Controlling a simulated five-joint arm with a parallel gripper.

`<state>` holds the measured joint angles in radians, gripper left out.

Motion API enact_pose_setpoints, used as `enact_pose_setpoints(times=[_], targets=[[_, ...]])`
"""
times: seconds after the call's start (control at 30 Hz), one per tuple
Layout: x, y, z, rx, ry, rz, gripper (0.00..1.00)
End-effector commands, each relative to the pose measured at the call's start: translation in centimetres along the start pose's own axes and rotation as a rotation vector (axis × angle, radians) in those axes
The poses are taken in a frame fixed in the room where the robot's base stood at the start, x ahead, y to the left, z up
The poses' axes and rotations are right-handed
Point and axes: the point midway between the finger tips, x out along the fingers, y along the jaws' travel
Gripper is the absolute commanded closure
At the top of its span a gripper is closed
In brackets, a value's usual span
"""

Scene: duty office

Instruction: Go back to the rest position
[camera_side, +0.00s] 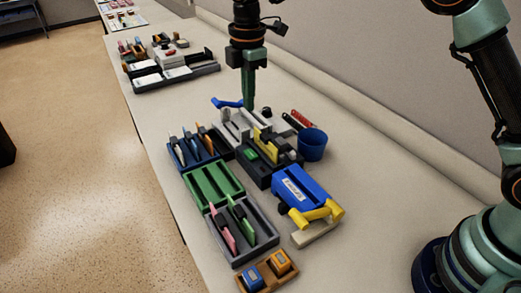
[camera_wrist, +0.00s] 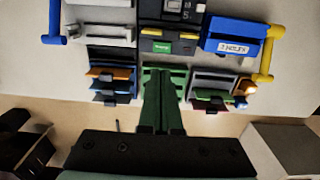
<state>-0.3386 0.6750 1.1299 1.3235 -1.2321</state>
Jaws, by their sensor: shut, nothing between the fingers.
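My gripper (camera_side: 248,101) points straight down above the desk in the side view, beside the light grey holder (camera_side: 233,127) and the blue bar (camera_side: 227,103). Its green fingers are shut with nothing between them. In the wrist view my gripper (camera_wrist: 162,85) reaches up from the bottom, with its fingers together. They overlap the green tray there, so part of it is hidden. My arm comes down from the top edge of the side view.
Below are a blue rack (camera_side: 180,160), a green tray (camera_side: 206,192), a grey rack (camera_side: 262,250), a blue cup (camera_side: 312,145) and a blue box with yellow handle (camera_side: 296,187). A dark tray group (camera_side: 200,72) stands farther back. Bare desk (camera_side: 395,165) lies right.

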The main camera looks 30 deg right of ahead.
Motion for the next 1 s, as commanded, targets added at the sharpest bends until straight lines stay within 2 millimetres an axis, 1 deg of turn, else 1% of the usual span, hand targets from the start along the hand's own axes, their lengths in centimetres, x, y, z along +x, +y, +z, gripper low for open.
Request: enact_pose_setpoints(times=[0.53, 0.63, 0.73, 0.8, 0.87, 1.0], targets=[[0.0, 0.0, 0.0, 0.001, 0.000, 0.001, 1.00], [-0.4, -0.1, 0.3, 0.022, 0.003, 0.008, 1.00], [-1.8, -0.6, 1.4, 0.091, 0.011, 0.030, 1.00], [-3.1, -1.3, 2.6, 0.173, 0.021, 0.054, 1.00], [-4.4, -2.1, 3.8, 0.256, 0.033, 0.077, 1.00], [-6.8, -4.5, 6.6, 0.462, 0.065, 0.132, 1.00]])
